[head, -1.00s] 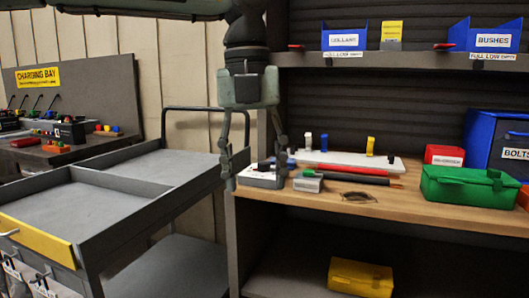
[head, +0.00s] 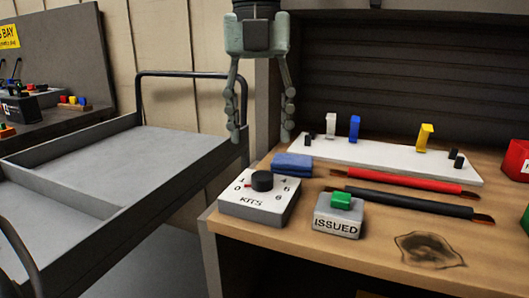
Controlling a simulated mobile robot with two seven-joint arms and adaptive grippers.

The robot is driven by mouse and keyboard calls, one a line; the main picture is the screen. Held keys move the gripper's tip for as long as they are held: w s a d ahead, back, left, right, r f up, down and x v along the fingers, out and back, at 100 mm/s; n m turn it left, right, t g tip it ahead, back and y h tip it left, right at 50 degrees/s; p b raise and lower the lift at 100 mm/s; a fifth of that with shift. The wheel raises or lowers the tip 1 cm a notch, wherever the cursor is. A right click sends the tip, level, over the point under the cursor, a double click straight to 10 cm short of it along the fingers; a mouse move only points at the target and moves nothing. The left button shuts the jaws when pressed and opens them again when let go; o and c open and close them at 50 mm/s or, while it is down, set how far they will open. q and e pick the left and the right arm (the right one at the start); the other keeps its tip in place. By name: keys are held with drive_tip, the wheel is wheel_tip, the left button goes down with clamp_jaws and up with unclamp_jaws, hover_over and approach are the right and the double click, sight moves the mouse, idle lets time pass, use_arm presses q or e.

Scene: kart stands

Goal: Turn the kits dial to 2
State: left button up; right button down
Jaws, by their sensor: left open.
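The kits dial is a light grey box (head: 255,215) marked KITS, at the left end of the wooden bench in the head view. Its round black knob (head: 262,181) sits on top, with the figures 0, 1, 4 and 6 showing around it. A small red mark on the knob's left side points towards 0. Any 2 is hidden behind the knob or too small to read. My left gripper (head: 260,138) hangs fingers down above and behind the knob in the picture. It is open and empty, apart from the dial. My right gripper is not in view.
Red (head: 410,180) and black (head: 410,202) tools lie further right. A grey cart (head: 170,150) stands left of the bench (head: 330,262).

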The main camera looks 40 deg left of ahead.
sight(262, 174)
use_arm(q)
drive_tip(key=shift+w+a, duration=0.1)
drive_tip(key=shift+w, duration=0.1)
drive_tip(key=shift+f, duration=0.35)
wheel_tip(262, 174, down, 6)
drive_tip(key=shift+f, duration=0.45)
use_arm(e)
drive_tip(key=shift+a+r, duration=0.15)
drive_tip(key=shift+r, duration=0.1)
use_arm(q)
drive_tip(key=shift+c, duration=0.3)
drive_tip(key=shift+c, duration=1.2)
drive_tip(key=c, duration=0.9)
drive_tip(key=shift+o, duration=0.2)
